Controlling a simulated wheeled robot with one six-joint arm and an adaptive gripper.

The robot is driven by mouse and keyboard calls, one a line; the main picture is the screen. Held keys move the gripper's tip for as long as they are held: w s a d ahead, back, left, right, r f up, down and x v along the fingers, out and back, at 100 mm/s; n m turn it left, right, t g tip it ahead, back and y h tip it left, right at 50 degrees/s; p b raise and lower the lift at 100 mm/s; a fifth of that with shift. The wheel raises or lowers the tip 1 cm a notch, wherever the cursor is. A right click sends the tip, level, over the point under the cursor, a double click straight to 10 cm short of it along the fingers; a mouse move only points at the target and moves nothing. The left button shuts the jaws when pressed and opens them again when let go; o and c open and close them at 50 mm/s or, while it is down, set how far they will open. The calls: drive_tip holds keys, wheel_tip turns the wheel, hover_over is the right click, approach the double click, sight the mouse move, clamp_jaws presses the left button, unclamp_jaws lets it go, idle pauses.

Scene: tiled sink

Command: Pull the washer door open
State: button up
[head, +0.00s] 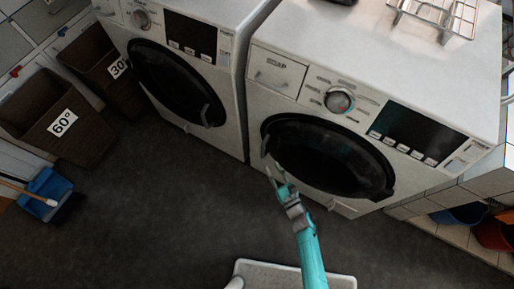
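The right white washer (375,60) has a round dark door (325,157) on its front, which looks shut. A small grey piece that looks like a handle (265,147) shows at the door's left rim. My gripper (274,174), at the end of a turquoise arm, is just below this piece, in front of the door's lower left edge. Its fingers look spread apart, with nothing seen between them. I cannot tell whether a fingertip touches the door. A second washer (225,45) stands to the left, with its round dark door (175,80) also shut.
Brown bins marked 60° (75,150) and 30° (95,60) stand at the left. A blue dustpan (48,190) is below them. A wire rack (440,15) sits on the right washer. Blue (460,214) and red (492,235) containers are at the right.

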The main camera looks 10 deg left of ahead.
sight(263, 150)
drive_tip(key=x, duration=0.9)
drive_tip(key=shift+w+a, duration=0.2)
drive_tip(key=shift+w, duration=0.15)
clamp_jaws()
